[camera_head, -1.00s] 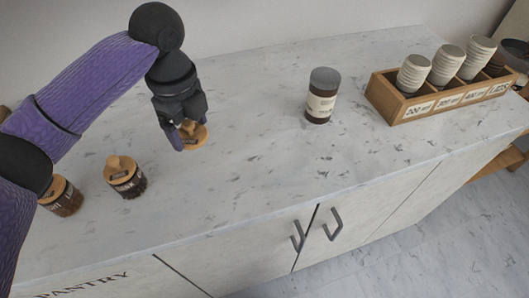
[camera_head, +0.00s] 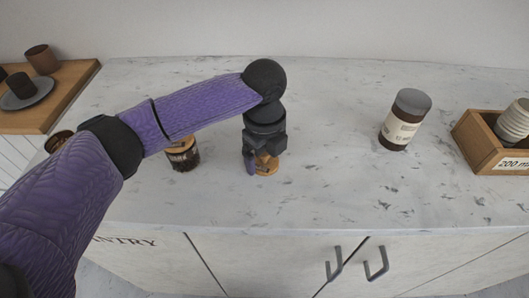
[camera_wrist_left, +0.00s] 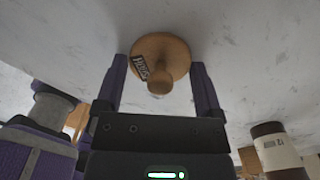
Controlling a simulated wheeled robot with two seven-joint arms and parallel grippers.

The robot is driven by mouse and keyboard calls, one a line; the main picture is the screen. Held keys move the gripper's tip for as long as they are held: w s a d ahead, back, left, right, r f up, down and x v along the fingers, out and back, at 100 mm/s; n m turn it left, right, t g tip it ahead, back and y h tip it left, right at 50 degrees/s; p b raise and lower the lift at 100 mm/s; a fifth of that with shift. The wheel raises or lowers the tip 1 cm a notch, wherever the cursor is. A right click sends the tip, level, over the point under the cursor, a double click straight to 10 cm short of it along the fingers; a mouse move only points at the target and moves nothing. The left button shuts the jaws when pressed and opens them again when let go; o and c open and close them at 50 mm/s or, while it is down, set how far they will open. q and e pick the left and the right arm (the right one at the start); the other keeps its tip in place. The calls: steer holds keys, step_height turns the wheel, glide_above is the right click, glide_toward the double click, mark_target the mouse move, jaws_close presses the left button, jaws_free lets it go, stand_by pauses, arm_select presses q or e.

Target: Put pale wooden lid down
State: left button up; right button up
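The pale wooden lid (camera_head: 268,166) is on the marble counter, partly hidden by my left gripper in the head view. In the left wrist view the round lid (camera_wrist_left: 176,51) shows its knob and a small dark label and appears to lie flat on the counter. My left gripper (camera_head: 259,167) points down at the lid. Its two fingers (camera_wrist_left: 160,84) are spread on either side of the knob, with gaps between them and it. My right gripper is not in view.
A jar with dark contents (camera_head: 184,158) stands left of the lid, its top partly behind my arm. A wooden tray (camera_head: 75,80) is far left. Bare counter surrounds the lid.

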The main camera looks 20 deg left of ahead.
arm_select(q)
steer(key=shift+o, duration=0.5)
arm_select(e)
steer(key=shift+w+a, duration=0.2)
arm_select(q)
step_height(320, 180, up, 12)
steer(key=p, duration=0.4)
steer(key=shift+r, duration=0.2)
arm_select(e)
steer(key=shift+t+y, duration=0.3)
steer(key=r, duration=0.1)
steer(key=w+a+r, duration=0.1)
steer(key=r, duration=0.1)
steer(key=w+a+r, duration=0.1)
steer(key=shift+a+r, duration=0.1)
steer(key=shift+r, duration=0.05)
